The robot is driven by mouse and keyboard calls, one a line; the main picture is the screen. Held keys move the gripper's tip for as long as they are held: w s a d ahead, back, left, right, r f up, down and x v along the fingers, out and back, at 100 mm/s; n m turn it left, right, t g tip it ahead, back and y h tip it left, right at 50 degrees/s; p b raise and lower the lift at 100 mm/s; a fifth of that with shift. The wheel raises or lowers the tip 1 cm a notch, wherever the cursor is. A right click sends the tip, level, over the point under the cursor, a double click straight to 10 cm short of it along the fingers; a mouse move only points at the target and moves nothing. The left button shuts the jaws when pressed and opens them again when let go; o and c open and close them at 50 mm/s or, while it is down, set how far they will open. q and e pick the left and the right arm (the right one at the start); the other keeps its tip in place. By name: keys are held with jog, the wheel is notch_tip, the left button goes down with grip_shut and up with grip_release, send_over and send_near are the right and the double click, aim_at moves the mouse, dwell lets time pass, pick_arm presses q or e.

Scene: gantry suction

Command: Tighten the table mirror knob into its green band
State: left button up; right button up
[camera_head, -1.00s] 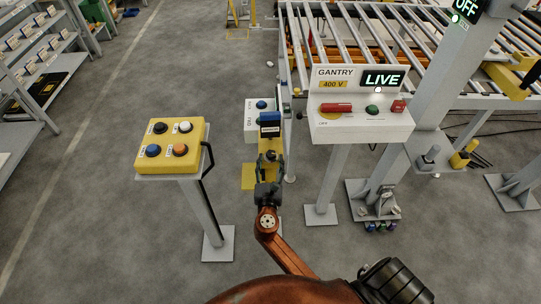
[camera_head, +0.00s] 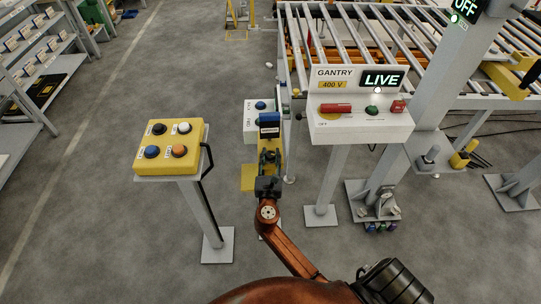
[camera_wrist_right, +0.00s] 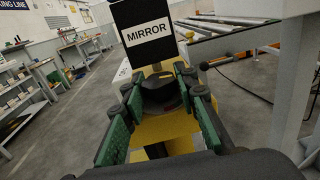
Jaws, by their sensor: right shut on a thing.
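The table mirror knob (camera_wrist_right: 160,92) is dark and round, on a yellow stand below a black plate marked MIRROR (camera_wrist_right: 148,33) in the right wrist view. My right gripper (camera_wrist_right: 162,100) has its green-padded fingers around the knob, one on each side, and is shut on it. A small reddish mark shows near the knob's edge; I cannot make out a green band or the knob's setting. In the head view, my right gripper (camera_head: 269,158) is at the yellow stand (camera_head: 250,178) and hides the knob. My left gripper is not in view.
A yellow box with several buttons (camera_head: 170,148) stands to the left on a post. The white gantry panel (camera_head: 358,120), reading LIVE, stands to the right. A roller conveyor (camera_head: 375,45) is behind. Grey floor is free around the posts.

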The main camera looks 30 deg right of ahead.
aim_at(271, 154)
jog(key=c, duration=0.4)
jog(key=m+g+h+p, duration=0.1)
jog(key=m+g+h, duration=0.1)
jog(key=g+h, duration=0.1)
jog(key=shift+w+a+r+m, duration=0.1)
jog(key=shift+m, duration=0.3)
jog(key=shift+s+m+g+h, duration=0.2)
jog(key=shift+m+g+h, duration=1)
jog(key=shift+g, duration=0.5)
jog(key=o, duration=1.2)
notch_tip(271, 154, up, 10)
jog(key=shift+f, duration=0.1)
